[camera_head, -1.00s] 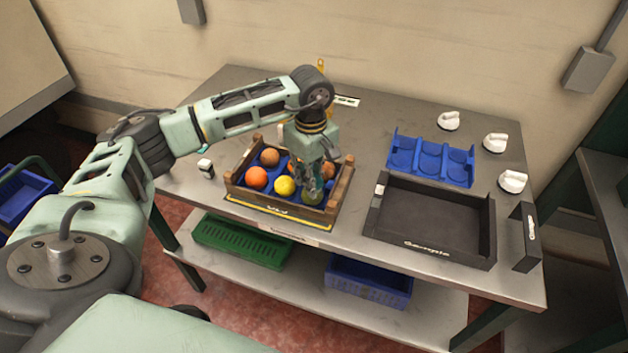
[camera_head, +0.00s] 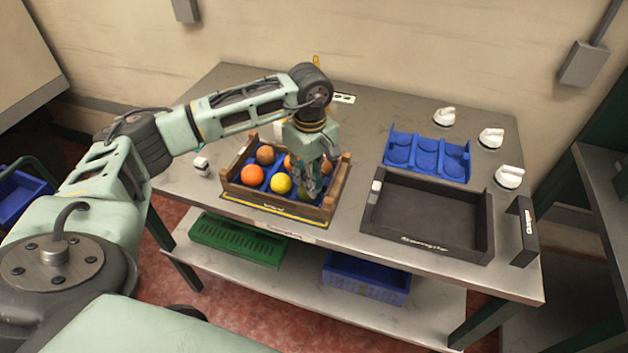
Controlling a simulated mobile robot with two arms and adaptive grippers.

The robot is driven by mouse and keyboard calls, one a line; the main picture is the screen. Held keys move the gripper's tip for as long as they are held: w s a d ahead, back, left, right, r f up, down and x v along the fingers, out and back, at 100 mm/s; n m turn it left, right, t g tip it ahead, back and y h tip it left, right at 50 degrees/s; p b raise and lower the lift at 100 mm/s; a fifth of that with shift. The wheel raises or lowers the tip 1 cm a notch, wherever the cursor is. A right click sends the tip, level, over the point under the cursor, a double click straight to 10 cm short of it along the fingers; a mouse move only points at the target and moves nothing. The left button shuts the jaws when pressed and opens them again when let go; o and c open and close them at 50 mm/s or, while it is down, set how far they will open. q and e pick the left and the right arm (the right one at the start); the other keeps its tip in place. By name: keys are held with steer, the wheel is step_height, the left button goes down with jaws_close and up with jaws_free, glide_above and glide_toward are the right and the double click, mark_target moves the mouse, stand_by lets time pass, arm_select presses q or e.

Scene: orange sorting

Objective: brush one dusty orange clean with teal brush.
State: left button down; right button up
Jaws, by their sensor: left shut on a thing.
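My left gripper (camera_head: 308,186) points down into the right part of a wooden crate (camera_head: 270,204). It is shut on a greenish round fruit (camera_head: 304,197), mostly hidden by the fingers. In the crate's blue insert, a bright orange (camera_head: 253,175) lies at the left front and a yellow fruit (camera_head: 281,184) just left of the gripper. A duller, brownish orange (camera_head: 265,155) lies at the back; dust on it is too small to tell. Another orange (camera_head: 289,162) is partly behind the gripper. I cannot make out the teal brush. My right gripper is not in view.
Right of the crate are an empty black tray (camera_head: 428,245) and a blue holder (camera_head: 428,174) with round hollows. Several white knob-like items (camera_head: 491,138) stand at the table's right edge. A small white item (camera_head: 201,164) is left of the crate. Bare table lies between crate and tray.

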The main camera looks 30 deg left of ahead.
arm_select(q)
steer(key=shift+w+a, duration=0.1)
steer(key=shift+a, duration=0.45)
steer(key=shift+s+d, duration=0.2)
steer(key=shift+d, duration=0.5)
steer(key=shift+s+d, duration=0.15)
steer(key=shift+d, duration=0.5)
steer(key=shift+w+a+b, duration=0.2)
steer(key=shift+a+b, duration=0.1)
steer(key=shift+a, duration=0.4)
steer(key=shift+w+a+b, duration=0.2)
steer(key=shift+a+b, duration=0.05)
steer(key=shift+a, duration=0.4)
steer(key=shift+d, duration=0.15)
